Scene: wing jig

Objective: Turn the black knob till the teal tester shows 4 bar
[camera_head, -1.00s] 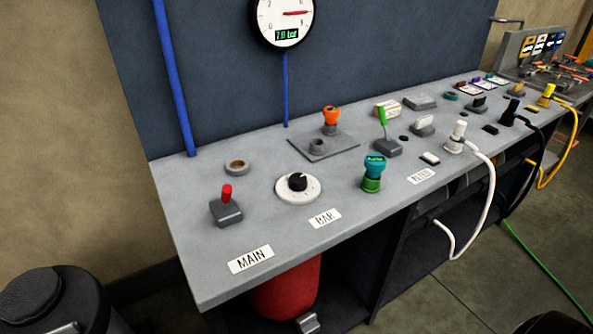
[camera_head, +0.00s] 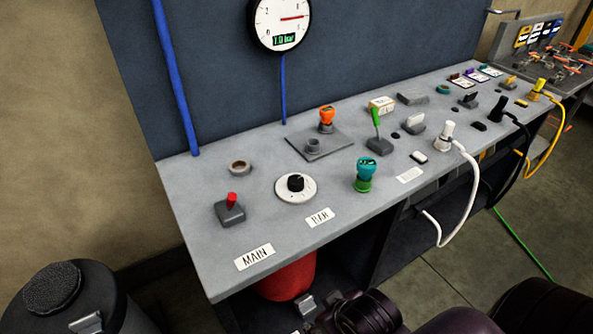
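The black knob (camera_head: 295,183) stands on a round white dial plate on the grey bench, behind the BAR label (camera_head: 320,217). The teal tester (camera_head: 368,168) sits upright on a green fitting (camera_head: 363,184) to the right of the knob. Its small display is too small to read.
A red-tipped lever (camera_head: 231,199) stands left of the knob by the MAIN label (camera_head: 254,257). An orange-topped fitting (camera_head: 327,116) and green lever (camera_head: 376,120) stand behind. A white hose (camera_head: 470,180) hangs over the front edge.

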